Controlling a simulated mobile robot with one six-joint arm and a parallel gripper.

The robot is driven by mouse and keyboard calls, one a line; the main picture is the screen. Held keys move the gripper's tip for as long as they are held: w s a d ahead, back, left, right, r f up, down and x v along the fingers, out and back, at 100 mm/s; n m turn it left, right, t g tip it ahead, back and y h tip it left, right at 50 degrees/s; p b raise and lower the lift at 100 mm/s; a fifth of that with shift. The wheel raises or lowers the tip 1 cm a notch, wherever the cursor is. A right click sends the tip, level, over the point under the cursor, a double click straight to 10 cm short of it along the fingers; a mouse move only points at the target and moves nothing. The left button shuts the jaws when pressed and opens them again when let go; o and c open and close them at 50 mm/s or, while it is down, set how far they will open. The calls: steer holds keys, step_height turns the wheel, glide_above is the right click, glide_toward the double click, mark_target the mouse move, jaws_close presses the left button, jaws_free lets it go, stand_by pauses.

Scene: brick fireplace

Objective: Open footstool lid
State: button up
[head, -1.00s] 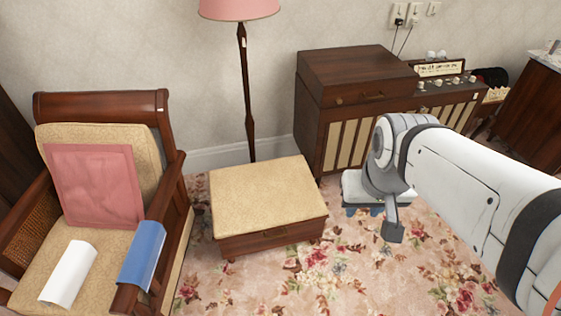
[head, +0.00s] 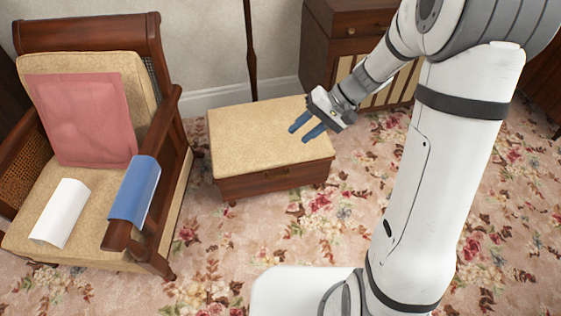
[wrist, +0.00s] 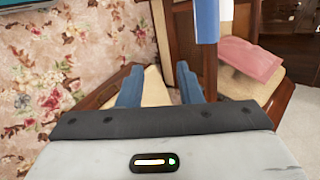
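The footstool (head: 262,186) is a wooden box with a cream padded lid (head: 245,132), and it stands on the floral carpet with the lid shut. A small handle or catch (head: 276,173) shows faintly on its front. My gripper (head: 300,135) is open and empty, with its two blue fingers apart. In the head view it appears over the right part of the lid; I cannot tell how high above it. In the wrist view the fingers (wrist: 158,82) stand apart, with part of the cream lid (wrist: 155,90) between and beyond them.
A wooden armchair (head: 150,95) with a pink cushion (head: 82,120), a white cloth (head: 60,212) and a blue cloth (head: 134,192) stands left of the footstool. A lamp pole (head: 251,50) and a wooden cabinet (head: 325,50) are behind. Carpet in front is clear.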

steer(key=w+a+f+m+t+y+b, duration=0.1)
steer(key=w+f+y+b, duration=0.4)
steer(key=f, duration=0.6)
steer(key=w+a+f+m+t+b, duration=0.15)
steer(key=w+f, duration=0.45)
steer(key=f, duration=0.6)
steer(key=m+t+b, duration=0.5)
steer(key=t+b, duration=0.2)
steer(key=b, duration=0.1)
glide_toward(280, 176)
steer(key=w+a+f, duration=0.1)
steer(key=a+f, duration=0.1)
steer(key=shift+t+y, duration=0.25)
steer(key=shift+y, duration=0.15)
steer(key=b+x, duration=0.1)
steer(key=x, duration=0.6)
steer(key=shift+w+a+r+b, duration=0.1)
steer(key=shift+w+a+b, duration=0.15)
steer(key=shift+a+b, duration=0.1)
steer(key=shift+c, duration=0.2)
jaws_close()
